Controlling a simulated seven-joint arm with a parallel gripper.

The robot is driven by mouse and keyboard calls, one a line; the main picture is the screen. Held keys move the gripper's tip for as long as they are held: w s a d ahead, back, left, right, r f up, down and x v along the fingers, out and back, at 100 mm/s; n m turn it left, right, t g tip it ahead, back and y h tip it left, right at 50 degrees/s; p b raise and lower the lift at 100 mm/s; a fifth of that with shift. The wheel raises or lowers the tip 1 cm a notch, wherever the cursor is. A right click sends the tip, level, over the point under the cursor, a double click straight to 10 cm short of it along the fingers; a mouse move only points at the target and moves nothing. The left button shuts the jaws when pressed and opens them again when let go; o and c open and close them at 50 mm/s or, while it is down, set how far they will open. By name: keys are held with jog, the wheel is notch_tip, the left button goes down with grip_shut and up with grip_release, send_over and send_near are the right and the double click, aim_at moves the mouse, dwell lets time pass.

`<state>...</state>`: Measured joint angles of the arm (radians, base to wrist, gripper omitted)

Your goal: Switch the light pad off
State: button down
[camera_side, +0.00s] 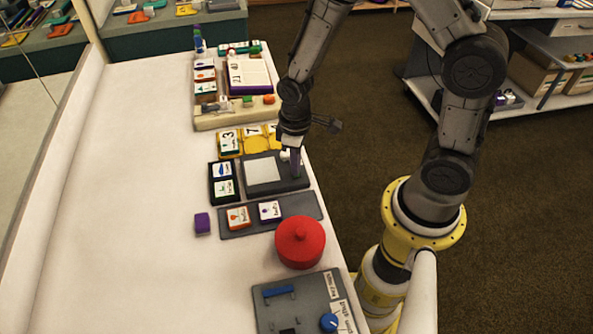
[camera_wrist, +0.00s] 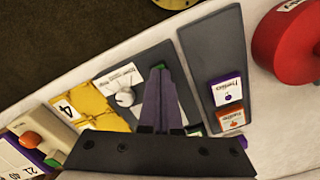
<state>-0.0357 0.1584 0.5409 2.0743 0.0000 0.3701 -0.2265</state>
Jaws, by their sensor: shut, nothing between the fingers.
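The light pad is a dark grey slab (camera_side: 283,183) with a pale square panel (camera_side: 263,171), near the right edge of the white table. I cannot tell from the panel whether it is lit. In the wrist view the slab (camera_wrist: 147,60) carries a white round knob (camera_wrist: 125,97) beside a small printed label (camera_wrist: 118,78). My gripper (camera_side: 296,173) points down over the slab's right end, by the knob. Its purple fingers (camera_wrist: 160,75) are shut and empty, just beside the knob in the wrist view. Contact with the slab or knob cannot be told. The fingers hide part of the slab.
Yellow number tiles (camera_side: 256,143) lie behind the pad, and a black tray (camera_side: 212,188) with cards sits left of it. A grey strip (camera_side: 296,208) with two cards and a red lidded pot (camera_side: 300,241) stand in front. The table's left side is clear.

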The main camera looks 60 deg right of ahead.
jog(key=shift+r, duration=2.4)
notch_tip(320, 180, up, 14)
jog(key=r+t, duration=0.1)
jog(key=t, duration=0.3)
jog(key=s+d+r+m+t, duration=0.1)
jog(key=s+r+m, duration=0.2)
jog(key=s, duration=1)
jog(key=shift+s+r+t, duration=0.3)
jog(key=shift+s+r, duration=0.1)
jog(key=shift+r, duration=0.55)
